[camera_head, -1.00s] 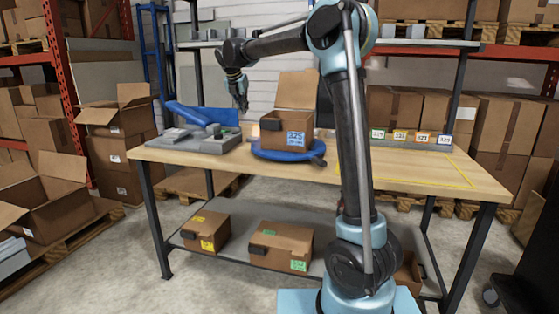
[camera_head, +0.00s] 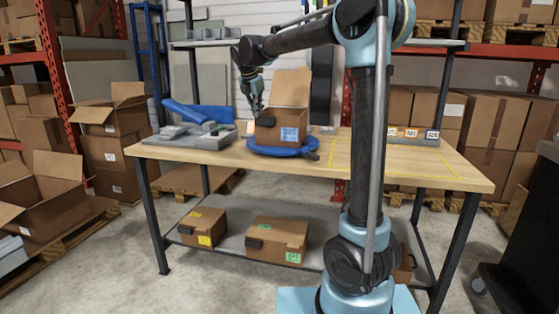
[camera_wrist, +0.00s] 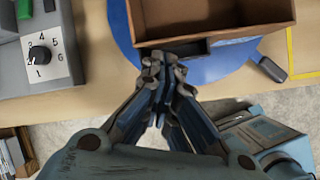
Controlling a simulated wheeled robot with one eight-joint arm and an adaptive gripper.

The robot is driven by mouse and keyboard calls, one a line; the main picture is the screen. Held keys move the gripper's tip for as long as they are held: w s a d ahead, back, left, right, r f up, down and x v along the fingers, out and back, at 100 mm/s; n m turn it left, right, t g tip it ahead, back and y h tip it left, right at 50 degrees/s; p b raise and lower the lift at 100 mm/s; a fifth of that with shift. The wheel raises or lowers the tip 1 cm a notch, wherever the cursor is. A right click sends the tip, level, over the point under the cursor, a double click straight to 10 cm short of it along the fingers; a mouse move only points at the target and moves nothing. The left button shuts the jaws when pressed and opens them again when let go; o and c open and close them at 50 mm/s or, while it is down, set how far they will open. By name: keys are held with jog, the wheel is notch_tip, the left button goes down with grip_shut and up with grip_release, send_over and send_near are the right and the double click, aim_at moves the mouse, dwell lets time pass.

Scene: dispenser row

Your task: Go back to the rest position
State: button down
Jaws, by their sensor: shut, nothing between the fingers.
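My gripper (camera_head: 256,108) is shut and empty. It points down at the near-left side of an open cardboard box (camera_head: 268,134) with a blue label. In the wrist view the closed fingertips (camera_wrist: 163,62) are just in front of the box's front wall (camera_wrist: 215,33), overlapping a dark slot there; whether they touch it I cannot tell. The box stands on a round blue turntable (camera_head: 310,150) on the wooden table (camera_head: 350,170).
A grey unit with a numbered dial (camera_wrist: 40,55) is left of the turntable. Several small numbered labels (camera_head: 411,133) stand at the table's back right. Boxes (camera_head: 277,240) lie on the lower shelf. A yellow outlined area (camera_head: 395,165) on the table's right is bare.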

jog(key=s+d+f+m+g, duration=0.1)
jog(key=s+d+f+m, duration=0.3)
jog(key=s+d+m, duration=0.45)
jog(key=s+d+f+m+g, duration=0.1)
jog(key=s+d+f+m, duration=0.35)
jog(key=s+d, duration=0.7)
jog(key=s+d+f+m, duration=0.4)
jog(key=s+f+m, duration=0.3)
jog(key=s+f, duration=0.3)
jog(key=s+d+f+m+y, duration=0.1)
jog(key=s+d+f+m, duration=0.3)
jog(key=s+f+m, duration=0.4)
jog(key=s+f, duration=0.2)
jog(key=s, duration=0.2)
jog(key=shift+g+y, duration=0.3)
jog(key=shift+g, duration=0.1)
jog(key=shift+s, duration=0.1)
jog(key=shift+w+f, duration=0.15)
jog(key=shift+w, duration=0.3)
